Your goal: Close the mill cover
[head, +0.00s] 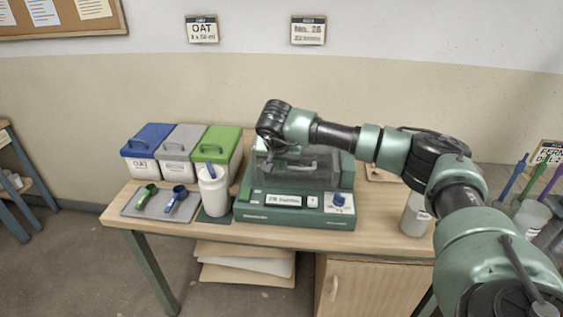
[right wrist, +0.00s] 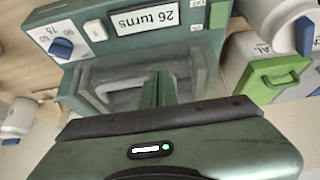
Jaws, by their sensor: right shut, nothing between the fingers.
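The green mill (head: 296,222) stands on the wooden table, with a display on its sloped front and a blue knob (head: 338,199). Its clear grey cover (head: 318,178) has a light handle and appears low over the top of the mill; whether it is fully seated I cannot tell. The mill front also shows upside down in the right wrist view (right wrist: 120,45). My right gripper (head: 280,155) is above the left part of the cover, pointing down. In the right wrist view its fingers (right wrist: 158,88) are together and empty, close to the cover. My left gripper is out of view.
Bins with blue, grey and green lids (head: 215,142) stand left of the mill. A white jar (head: 215,192) is close to its left side. A tray (head: 150,208) holds green and blue scoops. A grey container (head: 415,215) stands to the right.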

